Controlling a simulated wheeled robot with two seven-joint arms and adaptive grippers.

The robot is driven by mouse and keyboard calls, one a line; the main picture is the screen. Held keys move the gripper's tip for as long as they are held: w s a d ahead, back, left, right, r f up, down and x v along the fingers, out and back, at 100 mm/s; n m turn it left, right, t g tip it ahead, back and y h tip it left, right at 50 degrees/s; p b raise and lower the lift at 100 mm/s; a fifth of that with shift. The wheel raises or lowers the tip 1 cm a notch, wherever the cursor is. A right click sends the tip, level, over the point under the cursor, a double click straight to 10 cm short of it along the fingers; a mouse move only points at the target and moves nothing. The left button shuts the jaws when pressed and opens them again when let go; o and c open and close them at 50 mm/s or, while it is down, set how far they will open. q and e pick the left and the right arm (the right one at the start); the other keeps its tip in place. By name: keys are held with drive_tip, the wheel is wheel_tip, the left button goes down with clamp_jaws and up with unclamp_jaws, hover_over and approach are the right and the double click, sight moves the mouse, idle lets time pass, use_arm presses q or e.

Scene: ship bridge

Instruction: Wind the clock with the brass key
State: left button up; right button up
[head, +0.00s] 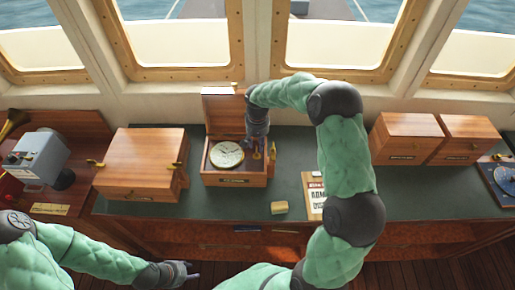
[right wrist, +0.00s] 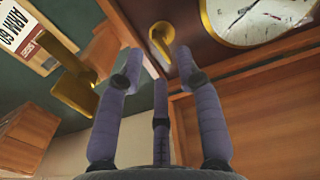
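The clock (head: 227,155) has a white round dial and lies face up in an open wooden box (head: 235,181) on the dark green counter. Part of its dial (right wrist: 258,18) shows at the top right of the right wrist view. A brass key (right wrist: 161,38) is inside the box, beside the clock. My right gripper (head: 258,142) reaches down into the box from above. In the right wrist view its fingers (right wrist: 158,60) are apart, with the key between and just beyond the tips. My left gripper (head: 190,272) is empty, low in front of the counter, its fingers apart.
A brass fitting (right wrist: 78,85) is at the box's side, close to my right fingers. The box's raised lid (head: 222,112) stands behind. A small tan block (head: 279,208) and a printed card (head: 315,192) lie in front. Closed wooden boxes (head: 140,160) (head: 405,135) stand either side.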

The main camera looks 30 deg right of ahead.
drive_tip(key=shift+f, duration=1.8)
clamp_jaws()
